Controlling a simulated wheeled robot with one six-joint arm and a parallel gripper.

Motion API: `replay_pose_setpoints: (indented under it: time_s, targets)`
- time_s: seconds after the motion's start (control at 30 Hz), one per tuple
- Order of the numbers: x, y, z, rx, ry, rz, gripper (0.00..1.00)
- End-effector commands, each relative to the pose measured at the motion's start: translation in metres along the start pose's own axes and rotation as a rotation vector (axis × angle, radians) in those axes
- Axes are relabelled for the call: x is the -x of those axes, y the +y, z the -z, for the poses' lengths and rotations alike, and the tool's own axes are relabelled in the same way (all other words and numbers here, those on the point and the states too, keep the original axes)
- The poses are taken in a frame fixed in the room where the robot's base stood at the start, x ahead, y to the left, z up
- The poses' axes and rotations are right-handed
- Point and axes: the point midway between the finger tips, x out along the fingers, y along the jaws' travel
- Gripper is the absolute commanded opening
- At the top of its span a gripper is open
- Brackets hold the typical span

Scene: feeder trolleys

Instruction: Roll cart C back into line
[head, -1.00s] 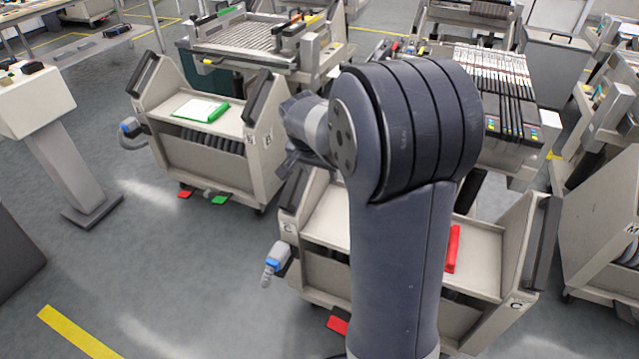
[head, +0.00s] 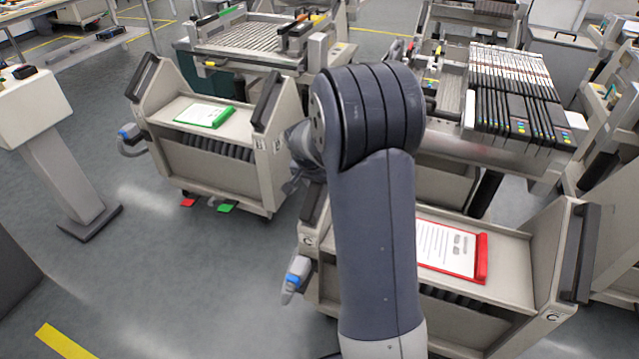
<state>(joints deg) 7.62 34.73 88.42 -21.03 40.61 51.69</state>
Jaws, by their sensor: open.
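Cart C (head: 520,262) is the beige trolley at the front right in the head view, marked C on its end panels. A red clipboard with a white sheet (head: 450,250) lies on its top shelf. It has a dark handle (head: 583,252) at its right end, and a grey and blue plug (head: 294,277) hangs at its left end. My arm stands in front of it and hides its middle. My gripper (head: 296,182) is open, small and partly hidden behind my wrist, above cart C's left end. Whether it touches the cart's left handle I cannot tell.
Another cart (head: 215,165) with a green clipboard stands to the left, red and green pedals below it. Feeder machines (head: 545,150) stand behind. A grey pedestal (head: 65,165) is at far left. The floor at front left is open, with a yellow line (head: 65,342).

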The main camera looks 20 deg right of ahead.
Motion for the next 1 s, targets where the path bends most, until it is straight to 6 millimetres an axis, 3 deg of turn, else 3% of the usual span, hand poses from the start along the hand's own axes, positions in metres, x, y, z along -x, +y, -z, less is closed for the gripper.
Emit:
replay_pose_setpoints:
  time_s: [0.13,0.73,1.0]
  targets:
    - [0.0002,0.0,0.0,0.0,0.0,0.0,0.5]
    - [0.0004,-0.0001,-0.0002,0.0,0.0,0.0,0.01]
    - [0.0004,-0.0001,-0.0002,0.0,0.0,0.0,0.0]
